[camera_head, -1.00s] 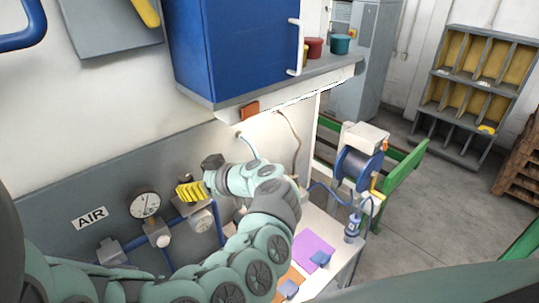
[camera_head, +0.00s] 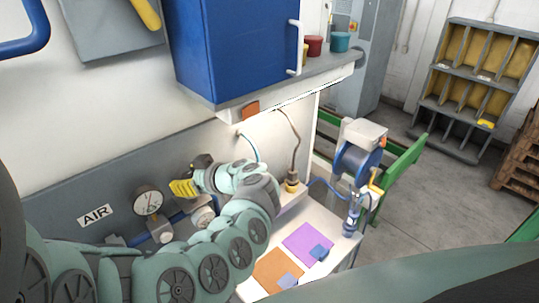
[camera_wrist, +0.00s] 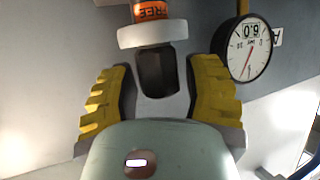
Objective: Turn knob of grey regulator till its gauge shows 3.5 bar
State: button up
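My gripper (camera_head: 183,188) is in front of the air panel in the head view, beside a round white gauge (camera_head: 148,201). In the wrist view its two yellow ribbed fingers stand wide apart (camera_wrist: 160,70). A dark rounded piece shows between them; I cannot tell whether it is a knob or part of my gripper. Beyond the fingers is a white collar (camera_wrist: 152,34) with an orange band (camera_wrist: 152,11) reading "FREE". My arm hides part of the regulators.
An AIR sign (camera_head: 96,215) is left of the gauge. A blue cabinet (camera_head: 240,50) hangs above. Below right, the bench holds a purple mat (camera_head: 306,242) and an orange mat (camera_head: 275,270). A blue hose reel (camera_head: 357,163) stands at the right.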

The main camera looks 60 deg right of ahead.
grip_shut()
